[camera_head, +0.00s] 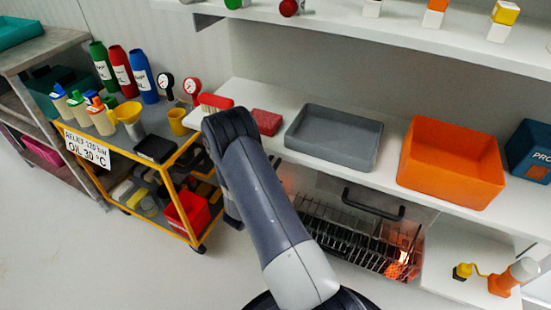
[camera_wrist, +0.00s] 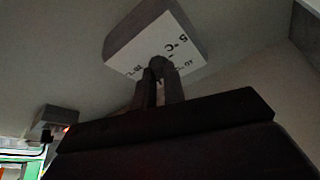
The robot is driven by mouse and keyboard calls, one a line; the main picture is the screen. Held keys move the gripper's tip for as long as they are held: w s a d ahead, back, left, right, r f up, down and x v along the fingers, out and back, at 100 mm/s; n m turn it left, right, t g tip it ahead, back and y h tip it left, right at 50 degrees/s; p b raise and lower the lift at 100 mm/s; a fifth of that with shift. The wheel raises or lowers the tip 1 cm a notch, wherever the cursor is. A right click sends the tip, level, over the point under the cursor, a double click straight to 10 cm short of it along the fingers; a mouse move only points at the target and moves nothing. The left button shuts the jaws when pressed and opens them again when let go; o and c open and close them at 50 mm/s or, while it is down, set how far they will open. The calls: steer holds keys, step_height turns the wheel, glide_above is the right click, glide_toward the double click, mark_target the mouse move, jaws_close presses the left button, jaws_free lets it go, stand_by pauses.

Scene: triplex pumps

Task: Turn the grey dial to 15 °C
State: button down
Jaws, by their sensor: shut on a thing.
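A box with a grey side and a white face (camera_wrist: 140,52) is in the upper middle of the wrist view. Its face has dark markings; "5" and "°C" can be read, the others are small and blurred. The grey dial (camera_wrist: 160,64) sticks out from the lower part of this face. My gripper (camera_wrist: 158,82) is shut on the dial, its two dark fingers on either side. The dial's pointer is not clear, so I cannot tell its setting. In the head view my arm hides the gripper, and I cannot make out the dial.
A yellow cart (camera_head: 150,235) with bottles, gauges and a sign reading "OIL 30 °C" stands left of my arm. A grey tray (camera_head: 335,158) and an orange bin (camera_head: 452,195) stand on the shelf. A wire rack (camera_head: 345,243) with an orange glow is below. Floor at lower left is clear.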

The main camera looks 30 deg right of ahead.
steer(key=shift+f, duration=0.1)
steer(key=shift+m+g+b, duration=0.6)
steer(key=shift+m+b, duration=0.4)
steer(key=shift+m, duration=0.1)
steer(key=c, duration=1.5)
jaws_free()
steer(key=shift+a, duration=0.15)
steer(key=p+v, duration=0.1)
steer(key=v, duration=0.9)
steer(key=shift+s+a+f, duration=0.1)
steer(key=shift+a+f, duration=0.05)
steer(key=shift+a, duration=0.05)
steer(key=shift+d, duration=0.1)
